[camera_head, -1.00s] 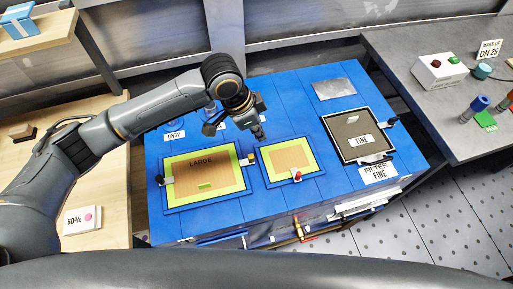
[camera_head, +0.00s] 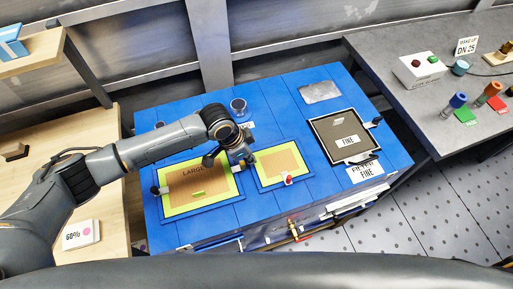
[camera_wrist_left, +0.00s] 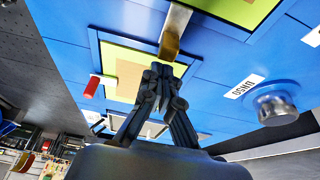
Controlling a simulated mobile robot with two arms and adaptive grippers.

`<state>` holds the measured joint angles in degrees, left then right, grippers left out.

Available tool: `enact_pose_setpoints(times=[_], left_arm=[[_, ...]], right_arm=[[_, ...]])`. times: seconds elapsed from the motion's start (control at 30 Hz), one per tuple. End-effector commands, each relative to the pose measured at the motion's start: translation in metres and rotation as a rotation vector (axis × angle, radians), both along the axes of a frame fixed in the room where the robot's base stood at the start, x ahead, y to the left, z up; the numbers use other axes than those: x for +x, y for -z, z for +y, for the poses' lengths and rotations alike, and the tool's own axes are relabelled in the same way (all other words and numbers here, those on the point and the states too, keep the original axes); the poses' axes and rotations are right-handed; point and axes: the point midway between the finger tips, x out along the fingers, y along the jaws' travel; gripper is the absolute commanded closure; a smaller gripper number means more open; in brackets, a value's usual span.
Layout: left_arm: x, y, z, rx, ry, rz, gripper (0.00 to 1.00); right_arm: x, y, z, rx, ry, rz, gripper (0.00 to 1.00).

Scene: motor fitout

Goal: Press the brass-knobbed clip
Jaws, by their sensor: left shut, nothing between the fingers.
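The brass-knobbed clip (camera_wrist_left: 174,34) shows in the left wrist view as a brass block at the edge of the smaller lime-bordered panel, just beyond my fingertips. My left gripper (camera_wrist_left: 160,72) is shut and empty, its fingertips overlapping the lower end of the brass in that view; I cannot tell whether they touch. In the head view my left gripper (camera_head: 246,161) is at the upper left corner of the small panel (camera_head: 281,164) and hides the clip. My right gripper is not in view.
A red-knobbed clip (camera_head: 288,180) sits on the small panel's near edge. The LARGE panel (camera_head: 199,187) lies to the left, the dark FINE panel (camera_head: 344,137) to the right.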

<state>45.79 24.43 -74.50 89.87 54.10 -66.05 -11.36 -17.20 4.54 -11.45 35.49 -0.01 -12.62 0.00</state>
Motion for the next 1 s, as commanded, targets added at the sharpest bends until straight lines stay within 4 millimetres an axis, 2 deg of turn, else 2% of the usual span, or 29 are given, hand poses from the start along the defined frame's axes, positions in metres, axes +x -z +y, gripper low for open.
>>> enact_pose_setpoints(times=[0.13, 0.47, 0.73, 1.0], left_arm=[[-0.002, 0.0, 0.007, 0.0, -0.001, 0.0, 1.0], [-0.003, 0.0, 0.008, 0.0, -0.001, 0.001, 1.0], [-0.013, -0.003, 0.039, 0.001, -0.003, 0.004, 1.0], [-0.013, 0.001, 0.042, 0.004, -0.002, 0.003, 1.0]], right_arm=[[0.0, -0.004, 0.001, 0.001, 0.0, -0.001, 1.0], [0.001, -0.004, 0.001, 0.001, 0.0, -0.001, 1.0], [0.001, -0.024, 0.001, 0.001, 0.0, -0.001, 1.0], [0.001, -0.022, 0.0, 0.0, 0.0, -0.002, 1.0]])
